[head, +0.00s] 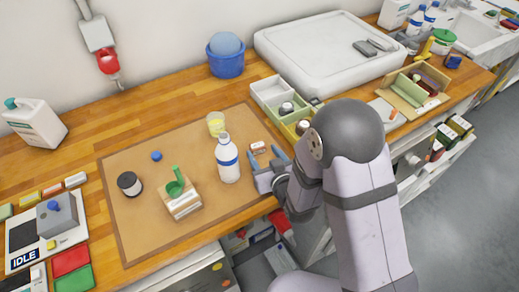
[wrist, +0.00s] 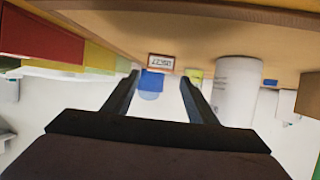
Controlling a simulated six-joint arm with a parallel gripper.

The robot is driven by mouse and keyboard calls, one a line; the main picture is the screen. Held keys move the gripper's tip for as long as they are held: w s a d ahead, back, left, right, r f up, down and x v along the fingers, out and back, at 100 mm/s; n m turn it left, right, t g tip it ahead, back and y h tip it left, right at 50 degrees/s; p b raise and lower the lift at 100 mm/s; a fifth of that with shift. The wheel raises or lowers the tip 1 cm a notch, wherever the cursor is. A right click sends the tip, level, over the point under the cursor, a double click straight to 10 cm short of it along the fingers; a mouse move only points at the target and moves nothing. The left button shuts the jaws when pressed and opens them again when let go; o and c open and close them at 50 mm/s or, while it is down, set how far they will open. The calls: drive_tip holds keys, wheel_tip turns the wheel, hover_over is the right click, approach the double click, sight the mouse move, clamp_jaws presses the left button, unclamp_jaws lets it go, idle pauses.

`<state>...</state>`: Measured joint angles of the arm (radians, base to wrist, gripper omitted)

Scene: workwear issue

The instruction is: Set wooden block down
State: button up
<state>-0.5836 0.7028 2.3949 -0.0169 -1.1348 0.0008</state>
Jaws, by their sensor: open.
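A small wooden block (head: 258,148) with a pale label lies on the brown mat (head: 135,225), right of the white bottle. In the wrist view, which is upside down, the block (wrist: 161,61) shows its lettered label and rests on the surface, ahead of and between my fingertips. My gripper (head: 272,163) is low over the mat's right side, its two fingers pointing toward the block. In the wrist view my gripper (wrist: 160,78) is open, with a gap between the fingers. Nothing is seen gripped.
A white bottle (head: 228,160) with a blue band stands close left of my gripper. A yellow cup (head: 216,124), a dark jar (head: 129,184) and a wooden box (head: 183,204) with a green item stand on the mat. Behind is a green-and-white divided tray (head: 270,89).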

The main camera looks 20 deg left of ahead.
drive_tip(key=shift+r, duration=0.1)
wheel_tip(320, 180, up, 11)
drive_tip(key=w+a+f+g+h, duration=0.1)
drive_tip(key=a, duration=0.1)
drive_tip(key=w+a+f+g+h, duration=0.1)
drive_tip(key=w+g, duration=0.1)
drive_tip(key=w+a+f+n+g, duration=0.1)
drive_tip(key=w+a+f, duration=0.1)
drive_tip(key=shift+w+a+h, duration=0.15)
drive_tip(key=shift+a+h, duration=0.2)
drive_tip(key=shift+h, duration=0.05)
wheel_tip(320, 180, up, 4)
drive_tip(key=s+d+g+h+p, duration=0.1)
drive_tip(key=s+d+g+h, duration=0.1)
drive_tip(key=g+h, duration=0.3)
hover_over(257, 145)
drive_tip(key=s, duration=0.1)
drive_tip(key=f, duration=0.5)
drive_tip(key=shift+s+a+f, duration=0.15)
drive_tip(key=shift+s+a, duration=0.05)
drive_tip(key=shift+a, duration=0.05)
drive_tip(key=shift+w+d+f+p, duration=0.1)
drive_tip(key=shift+w+f+p, duration=0.1)
drive_tip(key=shift+f+p, duration=0.75)
drive_tip(key=shift+w+d+f+p, duration=0.15)
drive_tip(key=shift+f+p, duration=0.25)
drive_tip(key=shift+f, duration=1.05)
drive_tip(key=shift+w+f+p, duration=0.2)
drive_tip(key=shift+f+p, duration=0.45)
drive_tip(key=shift+f, duration=0.55)
